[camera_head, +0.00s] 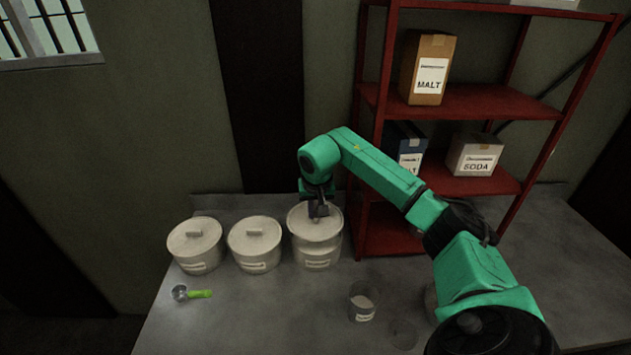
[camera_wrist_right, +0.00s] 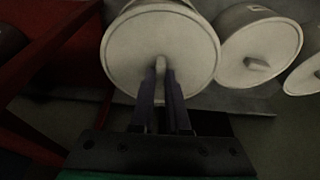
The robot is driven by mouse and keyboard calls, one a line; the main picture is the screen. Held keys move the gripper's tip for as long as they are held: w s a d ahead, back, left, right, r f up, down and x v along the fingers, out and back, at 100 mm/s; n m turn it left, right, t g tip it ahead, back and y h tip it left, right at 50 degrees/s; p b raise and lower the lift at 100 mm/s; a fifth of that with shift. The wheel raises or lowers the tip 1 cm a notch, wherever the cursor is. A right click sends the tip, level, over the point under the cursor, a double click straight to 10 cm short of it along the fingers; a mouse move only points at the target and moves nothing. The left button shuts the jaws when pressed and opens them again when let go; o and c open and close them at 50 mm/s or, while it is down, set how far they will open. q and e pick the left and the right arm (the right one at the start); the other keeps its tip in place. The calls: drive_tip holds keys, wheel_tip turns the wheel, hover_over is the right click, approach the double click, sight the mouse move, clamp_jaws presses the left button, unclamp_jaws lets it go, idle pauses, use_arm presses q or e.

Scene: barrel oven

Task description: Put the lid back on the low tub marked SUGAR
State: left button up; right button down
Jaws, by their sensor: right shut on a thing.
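Three pale round tubs stand in a row on the bench, each with a label too small to read, so I cannot tell which says SUGAR. My right gripper (camera_head: 318,211) reaches down onto the rightmost tub (camera_head: 318,262). It is shut on the handle of that tub's pale round lid (camera_head: 301,222). In the right wrist view the fingers (camera_wrist_right: 163,72) close on the handle at the middle of the lid (camera_wrist_right: 135,45). The lid is at the tub's top; I cannot tell whether it sits fully on the rim. My left gripper is out of view.
The left tub (camera_head: 194,254) and middle tub (camera_head: 254,253) have lids on. A green-handled scoop (camera_head: 197,294) lies in front. A small open container (camera_head: 363,303) stands front right. A red shelf (camera_head: 455,101) with boxes stands behind my right arm.

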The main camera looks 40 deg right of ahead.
sight(316, 224)
drive_tip(key=shift+w+d+r, duration=0.2)
drive_tip(key=shift+w+d, duration=0.25)
drive_tip(key=shift+d, duration=0.15)
drive_tip(key=s+a+f+b, duration=0.1)
drive_tip(key=b, duration=0.1)
drive_tip(key=shift+s+a+f+b, duration=0.1)
drive_tip(key=shift+f+b, duration=0.3)
drive_tip(key=b+x, duration=0.2)
drive_tip(key=x, duration=0.1)
drive_tip(key=shift+f, duration=0.2)
drive_tip(key=shift+s+f, duration=0.1)
drive_tip(key=shift+f, duration=0.25)
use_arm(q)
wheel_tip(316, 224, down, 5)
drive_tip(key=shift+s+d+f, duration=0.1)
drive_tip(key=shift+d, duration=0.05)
use_arm(e)
drive_tip(key=shift+r, duration=0.1)
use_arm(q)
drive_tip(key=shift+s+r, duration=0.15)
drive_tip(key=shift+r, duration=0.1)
use_arm(e)
drive_tip(key=shift+s+a, duration=0.1)
drive_tip(key=shift+s, duration=0.05)
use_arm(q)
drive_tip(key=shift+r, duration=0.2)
use_arm(e)
drive_tip(key=shift+f, duration=0.2)
